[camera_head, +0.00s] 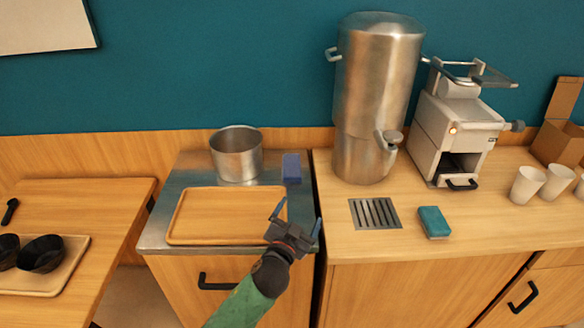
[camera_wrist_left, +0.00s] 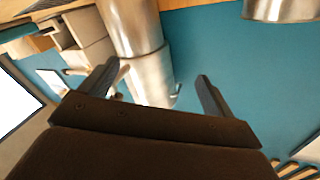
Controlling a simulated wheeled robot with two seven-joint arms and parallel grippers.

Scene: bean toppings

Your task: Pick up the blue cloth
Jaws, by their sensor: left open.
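The blue cloth (camera_head: 291,168) is a small dark blue folded piece on the metal-topped counter, to the right of a steel pot, near the counter's right edge. My left gripper (camera_head: 298,216) is open and empty, nearer to me than the cloth and apart from it, over the right end of a wooden tray. The left wrist view shows the two spread fingers (camera_wrist_left: 155,84) with nothing between them. I cannot make out the cloth in that view. My right gripper is not in view.
The steel pot (camera_head: 237,155) stands behind the wooden tray (camera_head: 228,242). To the right are a tall steel dispenser (camera_head: 378,90), a drain grate (camera_head: 375,213), a teal sponge (camera_head: 434,222), a machine (camera_head: 455,130) and white cups (camera_head: 527,184). Dark bowls (camera_head: 41,254) sit on the left.

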